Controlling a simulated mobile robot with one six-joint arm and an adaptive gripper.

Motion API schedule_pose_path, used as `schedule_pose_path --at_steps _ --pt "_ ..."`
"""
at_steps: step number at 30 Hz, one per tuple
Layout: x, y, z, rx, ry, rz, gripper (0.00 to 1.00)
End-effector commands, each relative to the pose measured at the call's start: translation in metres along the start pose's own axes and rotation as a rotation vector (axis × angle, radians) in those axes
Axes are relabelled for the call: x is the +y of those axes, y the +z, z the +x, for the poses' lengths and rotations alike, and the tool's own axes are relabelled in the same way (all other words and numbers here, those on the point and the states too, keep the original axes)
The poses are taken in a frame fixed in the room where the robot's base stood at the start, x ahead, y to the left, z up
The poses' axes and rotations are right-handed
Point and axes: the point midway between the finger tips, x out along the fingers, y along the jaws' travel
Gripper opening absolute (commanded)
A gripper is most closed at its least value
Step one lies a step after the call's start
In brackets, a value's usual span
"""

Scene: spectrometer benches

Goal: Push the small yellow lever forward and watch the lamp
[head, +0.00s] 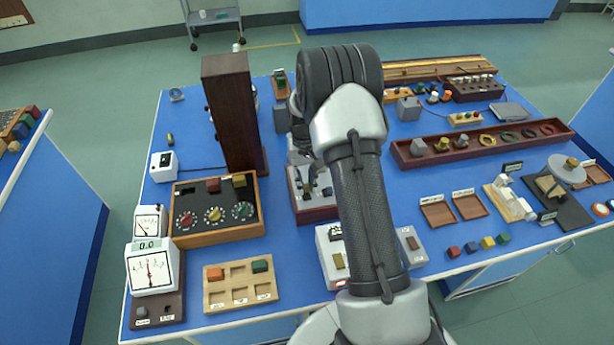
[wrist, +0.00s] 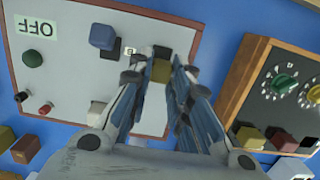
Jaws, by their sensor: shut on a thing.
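The grey panel (wrist: 70,75) fills the left of the wrist view; in the head view it is the grey-topped box (head: 323,182) with dark red sides. My gripper (wrist: 160,78) is low over this panel, its fingers close together. A small yellow piece, apparently the lever (wrist: 160,70), shows between the fingertips beside a dark slot; the fingers hide the rest. My gripper (head: 310,188) covers part of the panel in the head view. A small red round part (wrist: 46,108), perhaps a lamp, is on the panel; I cannot tell whether it is lit.
A blue knob (wrist: 102,36) and an upside-down OFF label (wrist: 33,58) are on the same panel. The wooden dial box (head: 215,235) and tall dark column (head: 232,115) stand close on the left. A white box (head: 328,244) is just in front.

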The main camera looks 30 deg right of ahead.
Motion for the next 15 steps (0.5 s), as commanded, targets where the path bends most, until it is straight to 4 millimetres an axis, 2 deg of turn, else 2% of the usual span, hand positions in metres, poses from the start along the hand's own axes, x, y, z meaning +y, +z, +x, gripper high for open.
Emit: schedule_pose_path --at_steps 6,15 --pt "0.000 -0.011 0.003 -0.144 0.000 0.000 0.00" --pt "0.000 -0.019 0.006 -0.269 0.000 0.000 0.00"
